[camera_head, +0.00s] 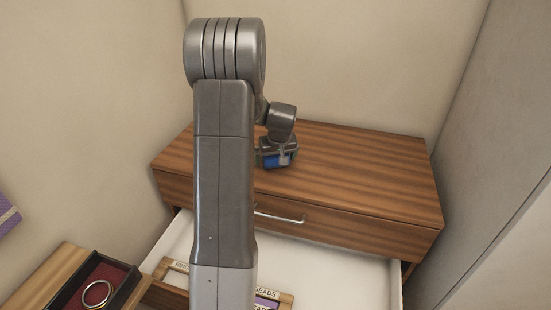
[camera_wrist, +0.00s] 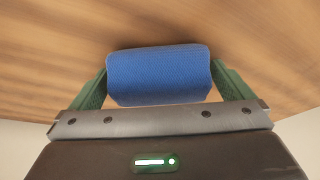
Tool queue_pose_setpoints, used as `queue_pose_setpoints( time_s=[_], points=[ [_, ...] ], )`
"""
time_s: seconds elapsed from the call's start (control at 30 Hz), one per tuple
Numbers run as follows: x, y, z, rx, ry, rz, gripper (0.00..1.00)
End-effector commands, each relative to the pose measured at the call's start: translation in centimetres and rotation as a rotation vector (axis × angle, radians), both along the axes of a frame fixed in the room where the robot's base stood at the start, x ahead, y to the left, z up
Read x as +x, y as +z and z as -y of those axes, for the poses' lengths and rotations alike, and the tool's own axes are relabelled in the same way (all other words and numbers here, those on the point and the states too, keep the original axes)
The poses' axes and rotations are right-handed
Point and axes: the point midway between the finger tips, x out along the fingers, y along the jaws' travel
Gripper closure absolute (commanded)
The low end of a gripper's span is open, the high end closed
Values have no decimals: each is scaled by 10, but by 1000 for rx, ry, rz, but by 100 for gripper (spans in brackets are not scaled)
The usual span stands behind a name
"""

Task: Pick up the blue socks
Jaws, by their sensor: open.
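The blue socks (camera_wrist: 158,72) are a rolled, knitted bundle. In the wrist view they lie between the two green fingers of my gripper (camera_wrist: 160,85), against the brown wood of the dresser top. The fingers are open, one at each end of the roll; whether they touch it I cannot tell. In the head view my gripper (camera_head: 277,163) is low over the dresser top, and a patch of the blue socks (camera_head: 279,160) shows there. The rest of the socks is hidden by the gripper.
The wooden dresser (camera_head: 370,160) has wide bare room right of my gripper. Its white drawer (camera_head: 345,262) is pulled open below, with a labelled wooden tray (camera_head: 286,299) inside. A ring box (camera_head: 97,288) stands at the lower left. Walls close in behind and right.

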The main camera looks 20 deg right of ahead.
Motion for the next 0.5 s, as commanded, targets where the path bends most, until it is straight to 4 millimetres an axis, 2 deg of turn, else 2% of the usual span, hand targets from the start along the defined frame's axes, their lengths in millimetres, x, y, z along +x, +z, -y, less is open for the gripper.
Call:
queue_pose_setpoints(
  time_s=[0.07, 0.3, 0.5],
  points=[
    [0, 0, 0, 0, 0, 0, 0],
    [0, 0, 0, 0, 0, 0, 45],
    [0, 0, 0, 0, 0, 0, 45]
  ],
)
